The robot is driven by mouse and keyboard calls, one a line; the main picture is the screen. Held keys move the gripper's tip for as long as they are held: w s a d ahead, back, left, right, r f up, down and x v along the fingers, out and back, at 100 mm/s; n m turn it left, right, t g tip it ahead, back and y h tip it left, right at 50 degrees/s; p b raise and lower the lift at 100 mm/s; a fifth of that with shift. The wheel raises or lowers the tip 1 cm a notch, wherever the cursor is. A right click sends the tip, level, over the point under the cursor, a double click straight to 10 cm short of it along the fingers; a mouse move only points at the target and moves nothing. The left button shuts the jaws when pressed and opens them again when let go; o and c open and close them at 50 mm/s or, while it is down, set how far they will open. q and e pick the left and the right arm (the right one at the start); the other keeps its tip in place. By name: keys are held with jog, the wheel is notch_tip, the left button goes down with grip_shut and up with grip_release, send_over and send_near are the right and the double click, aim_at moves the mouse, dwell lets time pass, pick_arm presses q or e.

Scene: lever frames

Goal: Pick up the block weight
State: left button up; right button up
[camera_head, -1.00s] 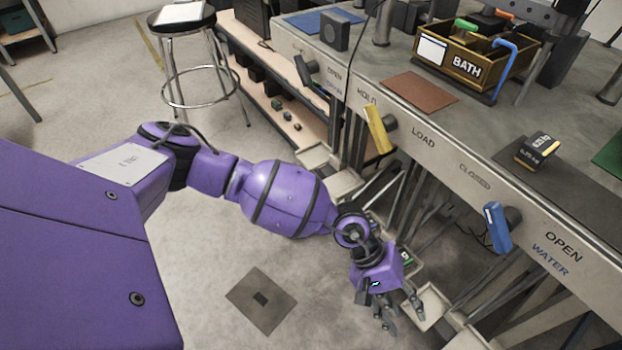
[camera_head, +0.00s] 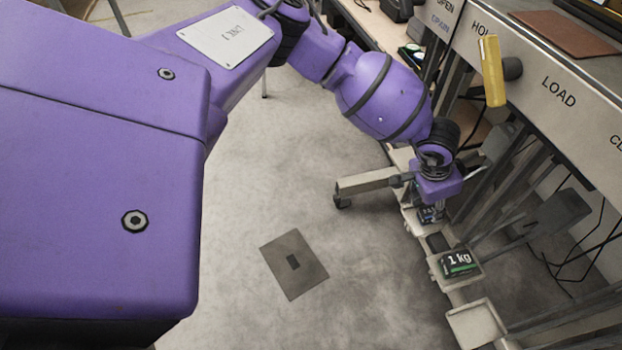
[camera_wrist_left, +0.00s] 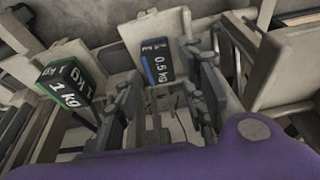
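A dark block weight marked 0.5 kg, with a blue stripe (camera_wrist_left: 157,62), lies on a pale tray in the left wrist view. In the head view the small dark block (camera_head: 430,214) shows just below my purple left gripper (camera_head: 434,205). A second block, marked 1 kg with a green stripe (camera_head: 458,263), sits on a neighbouring tray; it also shows at the left of the wrist view (camera_wrist_left: 68,88). My left gripper's fingers (camera_wrist_left: 165,95) are apart, with the 0.5 kg block ahead of the gap between them. My right gripper is not in view.
An empty pale tray (camera_head: 476,325) is nearest along the row. The bench front with a yellow lever (camera_head: 492,70) and the LOAD label rises at the right, with metal struts beneath. A grey floor plate (camera_head: 294,264) lies on open floor.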

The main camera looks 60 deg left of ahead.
pick_arm(q)
jog(key=shift+x, duration=1.1)
jog(key=shift+r, duration=0.1)
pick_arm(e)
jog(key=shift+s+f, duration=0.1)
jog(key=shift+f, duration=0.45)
pick_arm(q)
grip_shut()
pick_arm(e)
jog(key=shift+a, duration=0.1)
pick_arm(q)
jog(key=shift+r, duration=0.15)
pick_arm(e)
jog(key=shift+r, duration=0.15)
pick_arm(q)
jog(key=shift+r, duration=0.25)
notch_tip(320, 180, up, 2)
jog(key=shift+r+p, duration=0.2)
jog(key=shift+p, duration=0.4)
jog(key=s+a+r+p, duration=0.3)
jog(key=s+r+p, duration=0.2)
jog(key=s+r, duration=0.4)
jog(key=s, duration=0.4)
jog(key=shift+s+r, duration=0.35)
jog(key=shift+r, duration=0.05)
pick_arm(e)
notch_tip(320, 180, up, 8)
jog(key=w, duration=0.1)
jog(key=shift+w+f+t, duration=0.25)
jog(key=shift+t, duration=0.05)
